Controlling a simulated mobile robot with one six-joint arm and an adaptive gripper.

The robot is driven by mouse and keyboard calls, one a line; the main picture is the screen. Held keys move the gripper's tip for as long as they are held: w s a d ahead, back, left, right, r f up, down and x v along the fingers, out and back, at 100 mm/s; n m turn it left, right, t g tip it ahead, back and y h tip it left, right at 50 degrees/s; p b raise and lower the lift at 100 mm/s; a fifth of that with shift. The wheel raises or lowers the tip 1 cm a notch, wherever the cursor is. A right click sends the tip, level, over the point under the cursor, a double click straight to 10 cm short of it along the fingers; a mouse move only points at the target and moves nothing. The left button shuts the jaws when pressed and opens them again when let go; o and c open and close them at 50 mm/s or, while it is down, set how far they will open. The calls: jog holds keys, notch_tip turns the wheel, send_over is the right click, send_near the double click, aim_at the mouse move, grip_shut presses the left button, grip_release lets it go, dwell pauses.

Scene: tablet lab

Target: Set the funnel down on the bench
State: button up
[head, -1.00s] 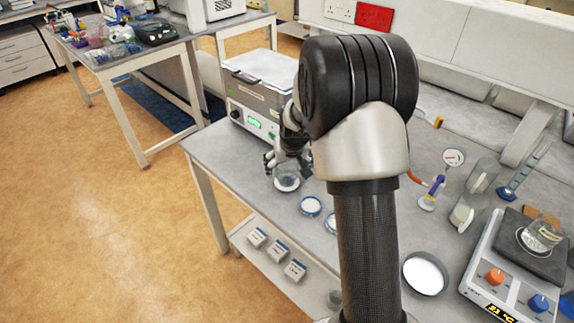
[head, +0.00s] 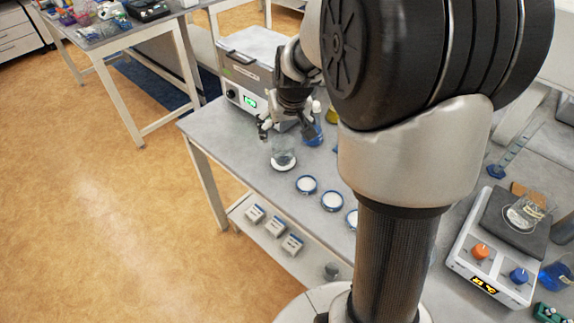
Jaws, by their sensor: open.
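My gripper (head: 287,131) is open, with its fingers spread, above the bench (head: 225,130) near its left front edge. A small clear glass piece (head: 283,154) with a white round base stands upright on the bench just below the fingers. It appears apart from them. I cannot tell for sure whether it is the funnel; it is small and transparent. No other funnel can be made out. My arm hides much of the bench's middle.
A grey box-shaped instrument with a green display (head: 249,101) stands behind my gripper. A blue-liquid flask (head: 312,132) is close to its right. White dishes with blue rims (head: 306,184) lie in front. A hotplate (head: 495,245) stands at right. Bare bench lies left of the glass piece.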

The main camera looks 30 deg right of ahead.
jog(key=s+a+r+n, duration=0.1)
jog(key=s+a+r, duration=0.7)
jog(key=s, duration=0.3)
jog(key=s+a, duration=0.3)
jog(key=s, duration=0.5)
jog(key=s+a+n+y, duration=0.1)
jog(key=s+a, duration=0.1)
jog(key=s, duration=0.6)
jog(key=shift+s+a+r+n, duration=0.25)
jog(key=shift+s+a+n, duration=0.05)
jog(key=shift+s+a, duration=0.1)
